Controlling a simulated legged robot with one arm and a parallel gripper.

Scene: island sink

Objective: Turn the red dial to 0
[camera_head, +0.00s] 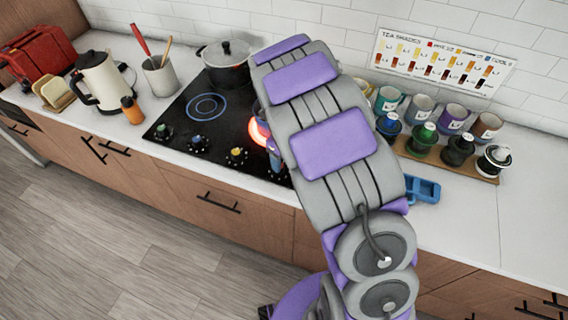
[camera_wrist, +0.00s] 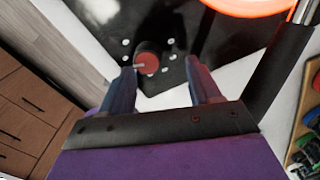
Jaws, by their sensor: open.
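The red dial (camera_wrist: 147,63) sits on the black stovetop in the wrist view, with a pale pointer line toward its left side. White dots ring it on the stove surface. My gripper (camera_wrist: 160,76) is open, and its two fingers point at the stovetop. The dial lies just beyond the fingertips, nearer the left finger than the right; I cannot tell whether that finger touches it. In the head view my arm covers most of the gripper and the red dial.
The black stovetop (camera_head: 180,113) has a glowing burner (camera_head: 259,131) close to my gripper. Green (camera_head: 163,131), blue (camera_head: 199,144) and yellow (camera_head: 238,155) dials line its front. A dark pot (camera_head: 227,68) stands at the back. Mugs and a blue tray (camera_head: 424,190) are on the right.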

